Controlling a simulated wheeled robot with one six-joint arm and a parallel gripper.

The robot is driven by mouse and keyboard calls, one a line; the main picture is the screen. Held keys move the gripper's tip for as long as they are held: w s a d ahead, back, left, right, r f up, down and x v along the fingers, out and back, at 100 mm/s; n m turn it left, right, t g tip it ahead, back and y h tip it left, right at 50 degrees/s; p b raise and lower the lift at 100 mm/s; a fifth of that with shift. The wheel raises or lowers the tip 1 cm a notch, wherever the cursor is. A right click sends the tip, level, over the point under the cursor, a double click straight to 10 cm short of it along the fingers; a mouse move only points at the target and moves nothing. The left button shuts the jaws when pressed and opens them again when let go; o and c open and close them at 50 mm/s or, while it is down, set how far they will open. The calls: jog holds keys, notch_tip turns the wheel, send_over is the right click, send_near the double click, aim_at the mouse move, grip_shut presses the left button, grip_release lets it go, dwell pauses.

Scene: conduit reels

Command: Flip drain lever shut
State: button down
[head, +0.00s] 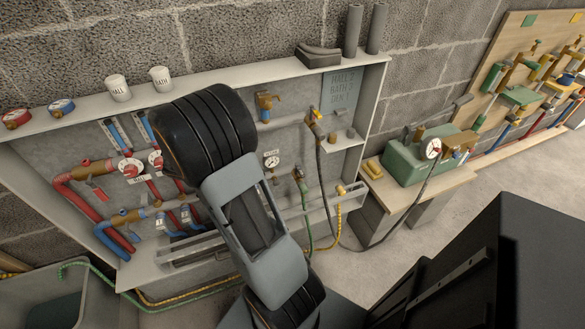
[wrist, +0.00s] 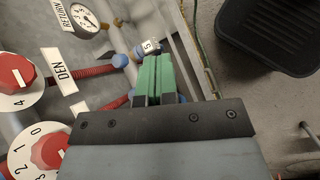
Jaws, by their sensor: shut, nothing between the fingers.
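My gripper (wrist: 155,75) shows in the wrist view with its green fingers together and nothing between them. Its tips are close to a blue fitting with a white tag marked 5 (wrist: 150,46); I cannot tell whether they touch. In the head view my arm hides the gripper. I cannot single out the drain lever for sure.
Red numbered dials (wrist: 15,73) and a gauge marked RETURN (wrist: 84,18) are left of the gripper in the wrist view. The open grey cabinet (head: 215,80) holds red and blue pipes. A green pump box (head: 405,162) stands on a bench at right. Hoses hang below the cabinet.

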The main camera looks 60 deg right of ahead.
jog(key=d+f+n+g+h+p, duration=0.2)
jog(key=d+f+n+h, duration=0.1)
jog(key=d, duration=0.6)
jog(key=shift+f+n, duration=0.8)
jog(key=shift+f, duration=0.05)
send_near(301, 173)
jog(key=s+d+f, duration=0.2)
jog(key=d+f, duration=0.1)
jog(key=f, duration=0.2)
jog(key=shift+s+d, duration=0.35)
jog(key=shift+d, duration=0.45)
